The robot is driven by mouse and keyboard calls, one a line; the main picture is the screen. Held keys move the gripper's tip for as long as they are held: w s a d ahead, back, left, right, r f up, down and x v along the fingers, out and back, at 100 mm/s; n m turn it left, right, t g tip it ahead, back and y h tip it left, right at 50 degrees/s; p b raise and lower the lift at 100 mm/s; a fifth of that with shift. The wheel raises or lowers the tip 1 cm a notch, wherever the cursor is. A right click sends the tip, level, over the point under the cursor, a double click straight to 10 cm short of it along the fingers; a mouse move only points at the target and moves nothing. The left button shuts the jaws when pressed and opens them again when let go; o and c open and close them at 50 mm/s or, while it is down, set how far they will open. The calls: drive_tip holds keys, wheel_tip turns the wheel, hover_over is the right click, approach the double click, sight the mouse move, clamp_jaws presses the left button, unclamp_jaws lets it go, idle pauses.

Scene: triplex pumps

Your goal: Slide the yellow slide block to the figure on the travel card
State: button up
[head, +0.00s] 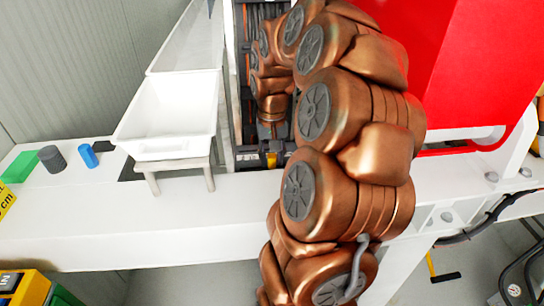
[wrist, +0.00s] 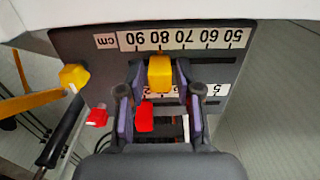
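The yellow slide block (wrist: 160,73) shows in the wrist view between the tips of my gripper (wrist: 160,85), below the 80 to 70 part of a printed cm scale (wrist: 185,39) that appears upside down. My gripper is open, with a visible gap on each side of the block. A small red piece (wrist: 145,117) lies between the fingers, nearer the palm. In the head view a yellow card marked "cm" (head: 5,197) is cut off at the left edge; its figure is not visible. My arm hides much of the area around the gripper there.
In the head view a white bin (head: 172,105) on a small stand, a blue cylinder (head: 89,156), a grey cylinder (head: 52,159) and a green block (head: 20,167) stand on the white ledge.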

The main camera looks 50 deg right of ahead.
sight(272, 156)
drive_tip(key=shift+o, duration=0.9)
wheel_tip(272, 156, up, 12)
idle(0.7)
